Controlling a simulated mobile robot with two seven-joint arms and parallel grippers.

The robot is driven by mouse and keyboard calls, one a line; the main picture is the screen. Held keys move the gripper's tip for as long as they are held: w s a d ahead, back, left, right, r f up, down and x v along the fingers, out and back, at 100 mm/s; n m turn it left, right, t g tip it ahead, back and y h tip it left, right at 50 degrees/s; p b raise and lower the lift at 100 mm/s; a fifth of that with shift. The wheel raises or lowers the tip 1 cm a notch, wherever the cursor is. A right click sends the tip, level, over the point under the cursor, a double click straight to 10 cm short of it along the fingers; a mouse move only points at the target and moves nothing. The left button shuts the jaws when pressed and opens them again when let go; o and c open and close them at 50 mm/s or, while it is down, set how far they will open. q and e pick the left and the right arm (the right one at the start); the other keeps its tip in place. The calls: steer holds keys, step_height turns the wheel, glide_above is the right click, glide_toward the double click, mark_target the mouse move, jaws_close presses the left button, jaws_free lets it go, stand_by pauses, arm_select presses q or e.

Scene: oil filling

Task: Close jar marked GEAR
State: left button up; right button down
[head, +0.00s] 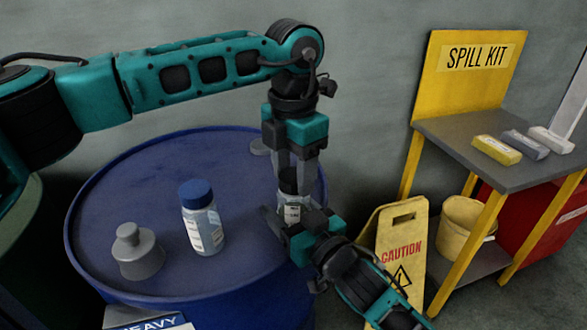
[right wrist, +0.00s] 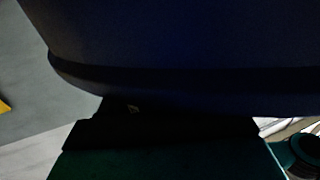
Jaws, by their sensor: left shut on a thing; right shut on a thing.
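A clear jar (head: 292,213) with a white label stands upright at the right side of the blue drum top; its label is too small to read surely. My right gripper (head: 287,222) is shut on this jar from the front right. My left gripper (head: 293,170) points straight down above it, shut on a dark lid (head: 288,186) at the jar's mouth. I cannot tell whether the lid is seated. A second jar (head: 203,230) with a blue lid (head: 195,193) stands upright, left of the grippers. The right wrist view is too dark to show the jar.
A yellow caution sign (head: 400,250) and the spill kit stand (head: 480,150) are at the right.

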arm_select(q)
steer(key=c, duration=0.4)
steer(key=o, duration=1.2)
steer(key=shift+r, duration=0.1)
step_height(320, 180, up, 12)
steer(key=shift+f, duration=0.1)
arm_select(e)
steer(key=shift+c, duration=0.6)
jaws_free()
arm_select(q)
steer(key=shift+r+p, duration=0.35)
steer(key=shift+r, duration=0.05)
arm_select(e)
steer(key=v, duration=1.3)
